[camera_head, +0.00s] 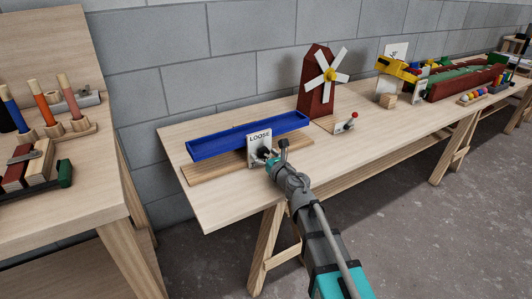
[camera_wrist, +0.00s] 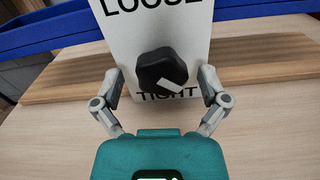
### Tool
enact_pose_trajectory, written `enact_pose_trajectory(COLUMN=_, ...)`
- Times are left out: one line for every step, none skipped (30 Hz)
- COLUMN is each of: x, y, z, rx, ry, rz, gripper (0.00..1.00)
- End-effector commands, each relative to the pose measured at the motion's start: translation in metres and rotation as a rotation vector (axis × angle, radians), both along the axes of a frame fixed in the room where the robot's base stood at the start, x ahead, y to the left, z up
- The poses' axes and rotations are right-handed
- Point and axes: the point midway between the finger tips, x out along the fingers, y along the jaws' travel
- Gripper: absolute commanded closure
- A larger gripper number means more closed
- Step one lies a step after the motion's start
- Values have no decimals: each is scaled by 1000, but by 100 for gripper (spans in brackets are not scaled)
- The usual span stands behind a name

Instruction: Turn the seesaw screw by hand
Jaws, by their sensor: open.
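The seesaw has a blue trough-like beam (camera_head: 250,135) over a wooden base board (camera_head: 215,171). Its beam tilts slightly, with the right end higher in the head view. A white plate (camera_head: 259,147) reading LOOSE at the top and TIGHT at the bottom stands in front. The black screw knob (camera_wrist: 162,70) sits on this plate, with a light pointer mark aimed down and right towards TIGHT. My gripper (camera_wrist: 163,77) is open, with one finger on each side of the knob and visible gaps between. In the head view my gripper (camera_head: 274,157) partly hides the knob.
A red windmill (camera_head: 316,85) stands behind to the right, with a small red-knobbed lever (camera_head: 347,124) before it. A yellow toy (camera_head: 397,69) and a wooden block (camera_head: 387,100) are farther right. The bench's front left surface (camera_head: 205,208) is clear.

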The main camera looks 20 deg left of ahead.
Motion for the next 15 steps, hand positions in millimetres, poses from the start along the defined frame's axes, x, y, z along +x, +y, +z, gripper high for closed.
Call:
enact_pose_trajectory(x=1, y=1, z=0, rx=0, ry=0, rz=0, gripper=6)
enact_pose_trajectory(x=1, y=2, z=0, rx=0, ry=0, rz=-1, gripper=6)
enact_pose_trajectory(x=1, y=2, z=0, rx=0, ry=0, rz=-1, gripper=6)
enact_pose_trajectory(x=1, y=2, z=0, rx=0, ry=0, rz=-1, gripper=6)
enact_pose_trajectory(x=2, y=2, z=0, rx=0, ry=0, rz=-2, gripper=6)
enact_pose_trajectory(x=2, y=1, z=0, rx=0, ry=0, rz=-2, gripper=6)
enact_pose_trajectory(x=2, y=1, z=0, rx=0, ry=0, rz=-2, gripper=6)
enact_pose_trajectory(x=2, y=1, z=0, rx=0, ry=0, rz=-2, gripper=6)
enact_pose_trajectory(x=2, y=1, z=0, rx=0, ry=0, rz=-3, gripper=6)
enact_pose_trajectory(x=2, y=1, z=0, rx=0, ry=0, rz=-3, gripper=6)
enact_pose_trajectory(x=2, y=1, z=0, rx=0, ry=0, rz=-3, gripper=6)
enact_pose_trajectory(x=2, y=1, z=0, rx=0, ry=0, rz=-3, gripper=12)
enact_pose_trajectory(x=2, y=1, z=0, rx=0, ry=0, rz=-3, gripper=17)
enact_pose_trajectory(x=2, y=1, z=0, rx=0, ry=0, rz=-3, gripper=23)
enact_pose_trajectory(x=2, y=0, z=0, rx=0, ry=0, rz=-3, gripper=30)
